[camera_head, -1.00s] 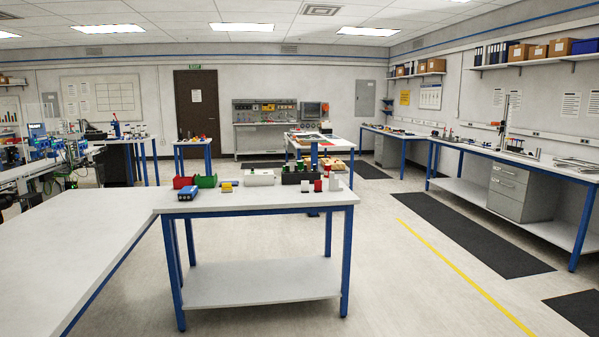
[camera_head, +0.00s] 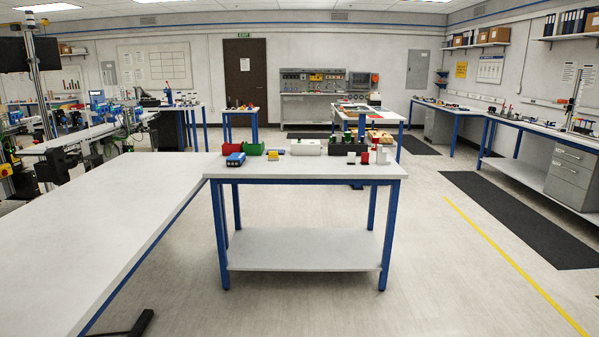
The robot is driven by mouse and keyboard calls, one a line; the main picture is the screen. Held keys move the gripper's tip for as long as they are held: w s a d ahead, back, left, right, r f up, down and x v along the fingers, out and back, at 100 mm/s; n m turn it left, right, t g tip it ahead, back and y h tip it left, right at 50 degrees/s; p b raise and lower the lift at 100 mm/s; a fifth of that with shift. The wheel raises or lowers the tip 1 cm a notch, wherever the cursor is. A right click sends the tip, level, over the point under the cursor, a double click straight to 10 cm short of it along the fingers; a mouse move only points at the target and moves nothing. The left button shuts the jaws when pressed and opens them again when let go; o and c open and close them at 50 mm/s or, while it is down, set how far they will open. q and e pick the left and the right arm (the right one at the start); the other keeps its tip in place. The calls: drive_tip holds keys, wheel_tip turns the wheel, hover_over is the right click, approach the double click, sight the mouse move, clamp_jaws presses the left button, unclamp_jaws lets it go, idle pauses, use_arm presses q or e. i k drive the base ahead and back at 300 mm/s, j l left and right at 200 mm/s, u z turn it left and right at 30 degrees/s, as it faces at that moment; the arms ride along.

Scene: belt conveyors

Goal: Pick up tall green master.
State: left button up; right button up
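Small green pieces (camera_head: 350,139) stand in or behind a black holder at the back of the white-topped table (camera_head: 300,169) ahead. They are too small and partly hidden to tell which is the tall green master. Small red (camera_head: 365,158) and white (camera_head: 351,158) pieces stand in front of the holder.
A blue device (camera_head: 236,159), red and green bins (camera_head: 251,149), a yellow piece (camera_head: 274,152) and a white box (camera_head: 306,147) share that table. A long white table (camera_head: 110,200) joins it at left. Open floor (camera_head: 440,260) lies to the right.

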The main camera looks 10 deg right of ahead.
sight(347, 135)
drive_tip(key=i+l+z, duration=0.3)
drive_tip(key=i, duration=0.2)
drive_tip(key=i+l+z, duration=0.2)
drive_tip(key=i+z, duration=0.15)
drive_tip(key=i, duration=0.15)
drive_tip(key=i+z, duration=0.3)
drive_tip(key=i, duration=0.2)
drive_tip(key=i+u, duration=0.15)
drive_tip(key=i, duration=0.3)
drive_tip(key=i+l+u, duration=0.15)
drive_tip(key=i, duration=0.3)
drive_tip(key=i+l+u, duration=0.1)
drive_tip(key=i, duration=0.35)
drive_tip(key=i+l+u, duration=0.15)
drive_tip(key=i+l, duration=0.15)
drive_tip(key=i, duration=0.1)
